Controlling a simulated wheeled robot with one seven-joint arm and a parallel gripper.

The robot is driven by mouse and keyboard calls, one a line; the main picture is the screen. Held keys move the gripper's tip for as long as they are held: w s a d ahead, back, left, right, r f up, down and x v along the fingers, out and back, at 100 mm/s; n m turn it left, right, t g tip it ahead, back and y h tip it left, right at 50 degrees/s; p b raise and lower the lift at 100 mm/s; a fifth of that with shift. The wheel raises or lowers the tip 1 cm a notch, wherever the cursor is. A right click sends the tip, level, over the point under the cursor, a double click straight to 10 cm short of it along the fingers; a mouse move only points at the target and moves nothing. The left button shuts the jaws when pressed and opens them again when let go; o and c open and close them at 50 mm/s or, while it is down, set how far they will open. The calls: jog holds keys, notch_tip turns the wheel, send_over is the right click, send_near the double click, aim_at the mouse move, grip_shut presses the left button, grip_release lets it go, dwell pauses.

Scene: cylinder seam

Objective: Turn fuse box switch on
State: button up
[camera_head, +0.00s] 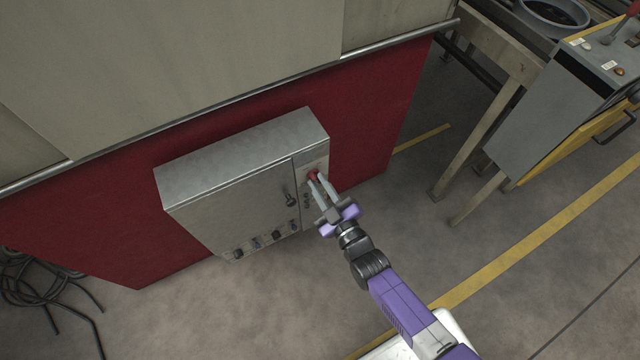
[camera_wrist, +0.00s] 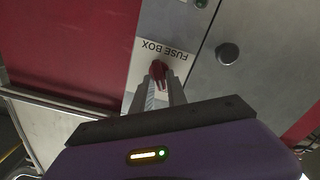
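The fuse box switch (camera_wrist: 158,70) is a small red handle on a pale plate lettered "FUSE BOX". It also shows in the head view (camera_head: 313,176), at the right end of the grey cabinet's front. My gripper (camera_wrist: 163,88) has reached the switch, its two grey fingers close together on either side of the red handle. The handle fills most of the narrow gap between them; the exact contact is partly hidden. In the head view my gripper (camera_head: 319,178) meets the panel from the lower right.
The grey metal cabinet (camera_head: 235,160) is fixed to a red wall (camera_head: 375,100). A black door handle (camera_head: 290,195) and several dark knobs lie left of the switch. A control desk (camera_head: 555,115) stands at the right. Cables lie on the floor at left. Floor before the cabinet is clear.

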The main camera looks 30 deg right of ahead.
grip_shut()
jog(key=shift+m, duration=0.4)
jog(key=m+b, duration=0.1)
jog(key=m, duration=0.2)
jog(key=shift+d+f+m+b, duration=0.1)
jog(key=shift+m+b, duration=0.25)
jog(key=shift+m, duration=0.05)
jog(key=m+b, duration=0.1)
jog(key=m, duration=0.2)
jog(key=shift+m, duration=0.3)
jog(key=shift+d+m+b, duration=0.2)
jog(key=shift+m+b, duration=0.55)
jog(key=shift+m, duration=1.05)
jog(key=shift+o, duration=2.4)
grip_release()
